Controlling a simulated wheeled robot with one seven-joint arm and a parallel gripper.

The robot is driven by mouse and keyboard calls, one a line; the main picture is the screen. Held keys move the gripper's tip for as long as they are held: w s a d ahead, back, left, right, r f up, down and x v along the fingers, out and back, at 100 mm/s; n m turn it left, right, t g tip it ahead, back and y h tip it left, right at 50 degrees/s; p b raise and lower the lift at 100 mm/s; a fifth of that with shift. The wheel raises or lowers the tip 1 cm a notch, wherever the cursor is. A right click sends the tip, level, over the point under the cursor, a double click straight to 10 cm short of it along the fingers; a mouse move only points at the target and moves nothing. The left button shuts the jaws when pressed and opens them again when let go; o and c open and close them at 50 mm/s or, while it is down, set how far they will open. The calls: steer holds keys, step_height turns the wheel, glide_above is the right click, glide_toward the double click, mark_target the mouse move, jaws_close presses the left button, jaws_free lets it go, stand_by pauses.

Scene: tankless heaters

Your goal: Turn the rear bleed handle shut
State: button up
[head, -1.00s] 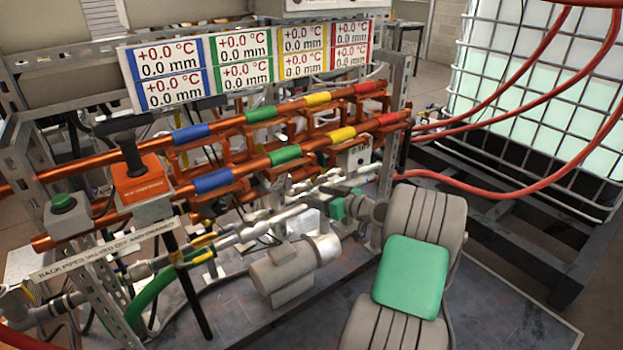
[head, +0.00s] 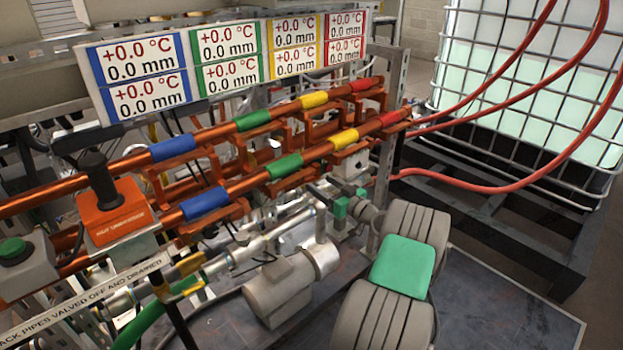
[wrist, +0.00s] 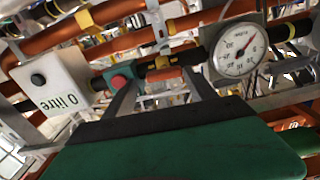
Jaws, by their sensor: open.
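In the wrist view, my gripper (wrist: 159,82) is open, with its two grey fingers apart and pointing into the pipework. A small orange-red lever (wrist: 164,74) shows in the gap between the fingertips, by a dark pipe section with yellow fittings. It looks like a bleed handle, but I cannot tell whether it is the rear one. I see no contact between the fingers and the lever. In the head view, the lever cannot be made out among the pipes.
A round pressure gauge (wrist: 238,50) is right of the fingers. A box marked "0 litre" (wrist: 50,82) and a red button box (wrist: 121,83) are left. Copper pipes with coloured bands (head: 207,203) cross the head view. A grey motor (head: 279,291) stands low; red hoses (head: 490,187) run right.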

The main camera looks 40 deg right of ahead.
mark_target(312, 180)
steer(key=w, duration=0.4)
steer(key=shift+w+a, duration=0.4)
steer(key=shift+c, duration=0.5)
steer(key=c, duration=0.9)
steer(key=shift+d, duration=0.15)
steer(key=shift+c, duration=0.4)
